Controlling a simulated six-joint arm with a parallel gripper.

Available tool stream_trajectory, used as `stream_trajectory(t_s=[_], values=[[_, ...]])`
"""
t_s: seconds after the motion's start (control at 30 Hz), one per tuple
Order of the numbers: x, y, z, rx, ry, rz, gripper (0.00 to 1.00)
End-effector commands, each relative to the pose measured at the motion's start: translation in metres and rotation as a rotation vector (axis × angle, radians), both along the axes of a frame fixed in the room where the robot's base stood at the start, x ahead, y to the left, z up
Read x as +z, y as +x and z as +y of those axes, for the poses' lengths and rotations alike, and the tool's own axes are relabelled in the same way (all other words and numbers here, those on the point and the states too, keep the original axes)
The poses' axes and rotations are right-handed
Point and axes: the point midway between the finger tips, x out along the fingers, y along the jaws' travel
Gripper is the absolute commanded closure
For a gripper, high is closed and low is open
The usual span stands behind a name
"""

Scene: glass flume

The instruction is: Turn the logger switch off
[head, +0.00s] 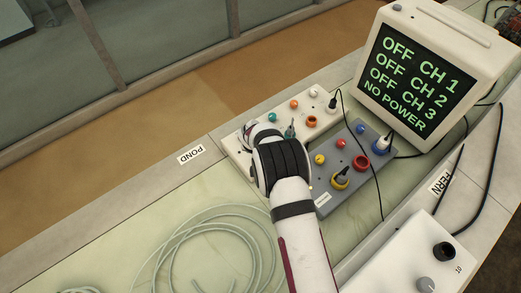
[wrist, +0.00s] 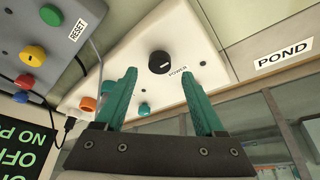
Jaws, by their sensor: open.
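No label reading "logger" shows in either view. In the wrist view a black round knob (wrist: 159,62) marked POWER sits on a white panel box (wrist: 120,55); a pale line marks its face. My gripper (wrist: 159,74) is open and empty, its teal fingers pointing toward the panel on either side of the knob in the picture; I see no contact. In the head view the white box (head: 237,151) lies partly under my wrist, which hides the knob. A monitor (head: 452,32) reads OFF for CH 1, CH 2 and CH 3, and NO POWER.
A grey box (head: 327,205) with coloured knobs and a cable stands beside the white one; its green RESET button (wrist: 51,15) shows in the wrist view. Another white box (head: 395,262) with knobs is at lower right. Coiled tubing (head: 213,240) lies left of my arm.

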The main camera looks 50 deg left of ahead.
Motion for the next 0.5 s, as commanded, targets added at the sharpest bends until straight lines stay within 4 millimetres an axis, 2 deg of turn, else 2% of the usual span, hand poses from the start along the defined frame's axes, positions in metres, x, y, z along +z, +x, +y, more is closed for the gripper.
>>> stream_trajectory(t_s=[0.1, 0.2, 0.5], values=[[-0.02, 0.006, 0.005, -0.001, 0.0, 0.0, 0.29], [-0.03, 0.009, 0.008, -0.002, 0.0, 0.0, 0.29], [-0.034, 0.01, 0.01, 0.0, 0.0, 0.0, 0.29]])
